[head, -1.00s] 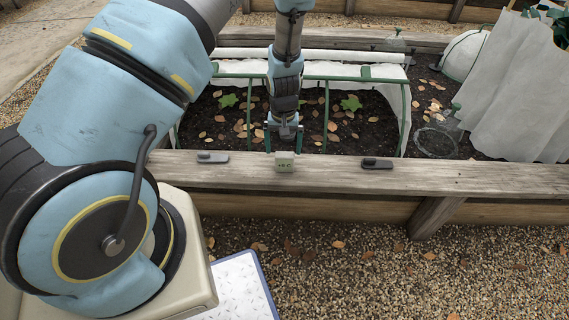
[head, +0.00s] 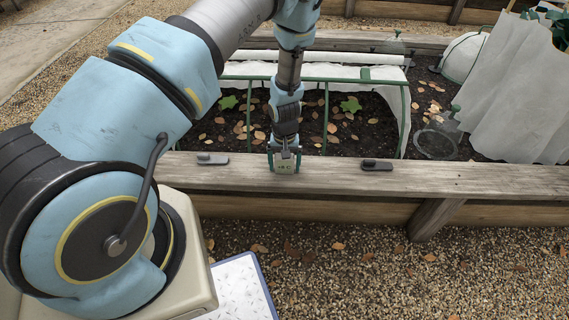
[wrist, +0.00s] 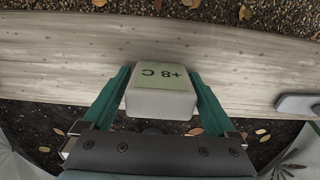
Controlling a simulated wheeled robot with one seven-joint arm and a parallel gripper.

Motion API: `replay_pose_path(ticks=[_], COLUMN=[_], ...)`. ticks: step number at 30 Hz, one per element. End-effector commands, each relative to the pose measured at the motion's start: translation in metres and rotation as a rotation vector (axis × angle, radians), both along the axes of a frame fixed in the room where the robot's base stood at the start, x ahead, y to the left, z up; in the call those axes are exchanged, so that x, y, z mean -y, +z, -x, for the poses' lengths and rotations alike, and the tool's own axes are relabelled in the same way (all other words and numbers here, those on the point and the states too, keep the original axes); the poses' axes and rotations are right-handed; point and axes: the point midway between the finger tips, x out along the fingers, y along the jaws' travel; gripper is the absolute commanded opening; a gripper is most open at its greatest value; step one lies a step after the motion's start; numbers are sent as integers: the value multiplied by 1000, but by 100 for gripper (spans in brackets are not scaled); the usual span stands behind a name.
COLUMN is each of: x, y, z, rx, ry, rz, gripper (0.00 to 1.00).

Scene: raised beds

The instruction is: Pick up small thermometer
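The small thermometer (head: 285,168) is a pale block with a green display on the raised bed's front timber rail. In the wrist view it (wrist: 160,93) sits between my two green fingers, its display reading +8 C. My gripper (head: 284,165) points down over it, one finger on each side. The fingers look open, with a narrow gap at the sides of the block. The block rests on the rail; its rear underside is hidden.
Two dark grey clip-like objects lie on the rail, one to the left (head: 212,159) and one to the right (head: 377,164). A green-framed tunnel (head: 325,120) covers soil behind. A clear cloche (head: 437,142) stands at the right. The rail (head: 480,180) is otherwise mostly clear.

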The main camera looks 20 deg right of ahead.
Motion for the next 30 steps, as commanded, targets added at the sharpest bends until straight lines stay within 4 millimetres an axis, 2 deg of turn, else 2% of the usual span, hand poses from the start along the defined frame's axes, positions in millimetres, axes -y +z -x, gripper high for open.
replay_pose_path(ticks=[2, 18, 26, 30], x=[0, 0, 0, 1], y=[0, 0, 2, 17], z=[0, 0, 0, -1], rx=[0, 0, 1, 4], ry=[0, 0, 0, 0], rz=[0, 0, 0, 2], gripper=[82, 21, 19, 19])
